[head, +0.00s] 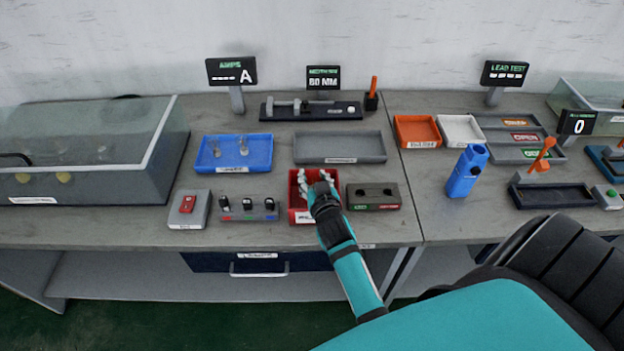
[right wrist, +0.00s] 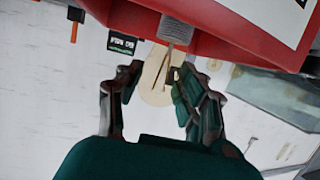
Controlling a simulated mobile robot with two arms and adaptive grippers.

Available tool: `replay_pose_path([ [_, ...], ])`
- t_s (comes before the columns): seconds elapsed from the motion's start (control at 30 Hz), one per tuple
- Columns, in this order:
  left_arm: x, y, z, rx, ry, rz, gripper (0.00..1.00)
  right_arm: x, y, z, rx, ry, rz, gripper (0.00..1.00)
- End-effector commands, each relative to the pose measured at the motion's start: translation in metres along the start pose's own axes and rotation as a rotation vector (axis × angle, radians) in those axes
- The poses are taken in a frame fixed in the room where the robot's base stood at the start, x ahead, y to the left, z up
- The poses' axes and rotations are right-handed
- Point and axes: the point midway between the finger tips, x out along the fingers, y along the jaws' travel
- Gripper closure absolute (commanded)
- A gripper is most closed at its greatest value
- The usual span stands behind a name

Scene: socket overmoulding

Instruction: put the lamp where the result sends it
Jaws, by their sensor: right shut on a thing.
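My right gripper (right wrist: 155,88) is shut on a lamp (right wrist: 156,72), a pale bulb with a threaded metal base. In the right wrist view the base points up the picture, overlapping the red bin (right wrist: 235,35). In the head view my right gripper (head: 320,190) is over the red bin (head: 293,208), and hides part of it; white pieces show inside. I cannot tell whether the lamp touches the bin. The AMPS display (head: 231,71) shows dashes and an A. My left gripper is not in view.
A blue tray (head: 205,160) holds clear bulbs; the grey tray (head: 340,148) behind the red bin looks empty. A two-hole block (head: 373,196) stands right of the bin, a switch block (head: 248,208) left. Orange (head: 417,131) and white trays (head: 461,130) and a blue holder (head: 466,172) are farther right.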

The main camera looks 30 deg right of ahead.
Motion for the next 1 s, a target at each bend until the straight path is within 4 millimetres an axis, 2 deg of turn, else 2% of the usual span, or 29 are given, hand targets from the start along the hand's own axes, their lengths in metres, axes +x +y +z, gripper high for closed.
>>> replay_pose_path([
  [0.03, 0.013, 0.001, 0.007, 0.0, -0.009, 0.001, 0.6, 0.001, 0.0, 0.014, 0.0, -0.001, 0.001, 0.87],
  [0.17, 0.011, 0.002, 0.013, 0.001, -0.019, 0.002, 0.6, -0.001, 0.0, 0.012, 0.001, 0.002, 0.001, 0.87],
  [0.5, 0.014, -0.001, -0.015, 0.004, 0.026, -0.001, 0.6, 0.001, 0.0, 0.017, 0.001, 0.001, 0.002, 0.87],
  [0.83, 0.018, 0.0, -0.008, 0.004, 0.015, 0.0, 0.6, 0.003, 0.0, 0.022, 0.0, 0.002, 0.002, 0.87],
  [0.87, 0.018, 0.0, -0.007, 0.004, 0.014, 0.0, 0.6, 0.002, 0.0, 0.022, 0.0, 0.002, 0.002, 0.59],
  [1.0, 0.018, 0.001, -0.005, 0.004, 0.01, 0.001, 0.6, 0.002, 0.0, 0.022, 0.001, 0.001, 0.002, 0.41],
])
